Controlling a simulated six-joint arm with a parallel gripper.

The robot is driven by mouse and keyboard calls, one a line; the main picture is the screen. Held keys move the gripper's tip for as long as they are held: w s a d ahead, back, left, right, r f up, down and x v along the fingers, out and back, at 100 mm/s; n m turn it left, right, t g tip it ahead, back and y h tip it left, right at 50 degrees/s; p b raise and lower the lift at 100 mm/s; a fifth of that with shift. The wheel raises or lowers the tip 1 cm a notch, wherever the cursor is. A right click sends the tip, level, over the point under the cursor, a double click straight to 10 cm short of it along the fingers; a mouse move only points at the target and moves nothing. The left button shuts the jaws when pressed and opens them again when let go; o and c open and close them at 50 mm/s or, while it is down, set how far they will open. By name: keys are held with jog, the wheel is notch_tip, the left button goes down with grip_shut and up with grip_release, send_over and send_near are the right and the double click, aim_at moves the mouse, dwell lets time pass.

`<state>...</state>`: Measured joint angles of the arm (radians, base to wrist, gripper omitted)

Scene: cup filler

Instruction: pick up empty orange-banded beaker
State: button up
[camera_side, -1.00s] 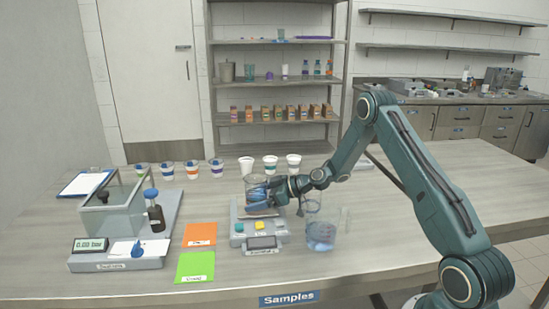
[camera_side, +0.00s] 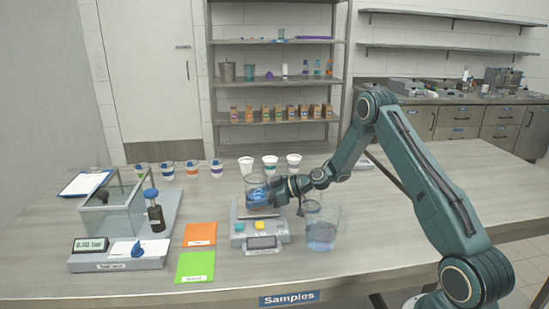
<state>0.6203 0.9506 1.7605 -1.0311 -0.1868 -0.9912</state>
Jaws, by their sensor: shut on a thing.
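My gripper (camera_side: 268,192) is shut on a clear beaker (camera_side: 256,181), which it holds upright just above the plate of the small scale (camera_side: 240,228). The lower part of this beaker looks blue; I cannot tell whether that is contents or the dark blue fingers, and no orange band shows on it. An orange-banded cup (camera_side: 192,170) stands in the row at the back left, between a blue-banded cup (camera_side: 167,171) and a purple-banded cup (camera_side: 216,168). My gripper is apart from that row, to its right and nearer the camera.
A clear jug (camera_side: 321,228) with bluish liquid stands right of the scale, close under my wrist. White cups (camera_side: 270,164) stand behind the gripper. A glass-walled device (camera_side: 117,212) is at left. Orange (camera_side: 200,234) and green (camera_side: 195,267) cards lie in front.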

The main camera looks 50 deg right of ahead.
jog(key=shift+r, duration=0.25)
notch_tip(320, 180, up, 19)
jog(key=shift+r, duration=0.15)
dwell(1.7)
jog(key=shift+r, duration=0.1)
jog(key=shift+r, duration=0.1)
dwell(0.7)
